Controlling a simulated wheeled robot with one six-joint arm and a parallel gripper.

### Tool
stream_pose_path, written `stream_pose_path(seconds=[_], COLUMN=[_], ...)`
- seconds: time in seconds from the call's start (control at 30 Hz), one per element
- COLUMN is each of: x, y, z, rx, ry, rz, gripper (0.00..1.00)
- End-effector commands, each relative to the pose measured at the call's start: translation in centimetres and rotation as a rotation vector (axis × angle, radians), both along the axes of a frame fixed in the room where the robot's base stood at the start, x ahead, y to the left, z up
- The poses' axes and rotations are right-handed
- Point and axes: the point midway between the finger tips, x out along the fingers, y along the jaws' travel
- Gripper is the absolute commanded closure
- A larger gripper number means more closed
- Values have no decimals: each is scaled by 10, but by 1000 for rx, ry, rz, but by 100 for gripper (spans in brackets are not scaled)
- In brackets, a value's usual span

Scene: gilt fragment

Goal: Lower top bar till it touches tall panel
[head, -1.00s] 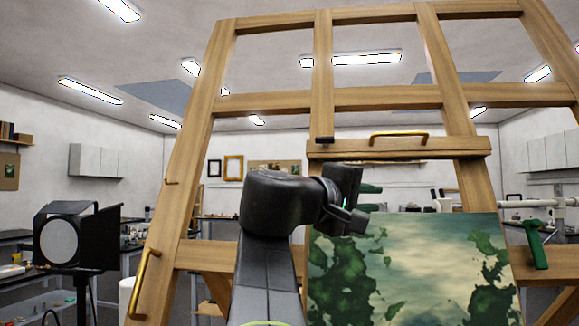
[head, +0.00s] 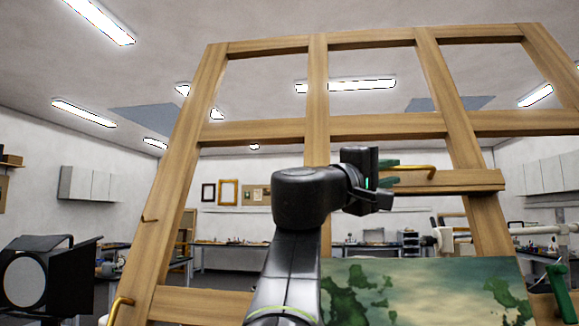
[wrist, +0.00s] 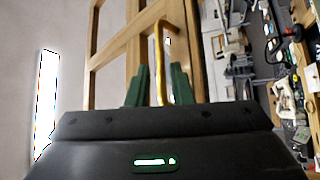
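The top bar (head: 455,182) is a wooden crosspiece on the easel, with a brass handle (head: 418,168) on its front. The tall panel (head: 440,285), a green and cream painting, stands below, with a clear gap between its top edge and the bar. My gripper (head: 387,171) is at the left part of the handle; my arm hides the bar's left end. In the wrist view, the brass handle (wrist: 161,45) runs between the two green fingers of my gripper (wrist: 159,80). The fingers are apart, with slight gaps seeming to show beside the handle.
The large wooden easel frame (head: 180,170) fills the space ahead. A lamp (head: 35,275) stands at the lower left. A green clamp (head: 558,290) is beside the panel's right edge. Workbenches (head: 230,258) line the back of the room.

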Motion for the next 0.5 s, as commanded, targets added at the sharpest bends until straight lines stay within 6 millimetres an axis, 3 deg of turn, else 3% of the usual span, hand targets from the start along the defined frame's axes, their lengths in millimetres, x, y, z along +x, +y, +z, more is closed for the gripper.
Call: stream_pose_path(seconds=[0.2, 0.5], x=[17, 29], y=[-32, -53], z=[10, 14], rx=[1, 1], ry=[1, 1], rz=[-3, 0], gripper=[80, 80])
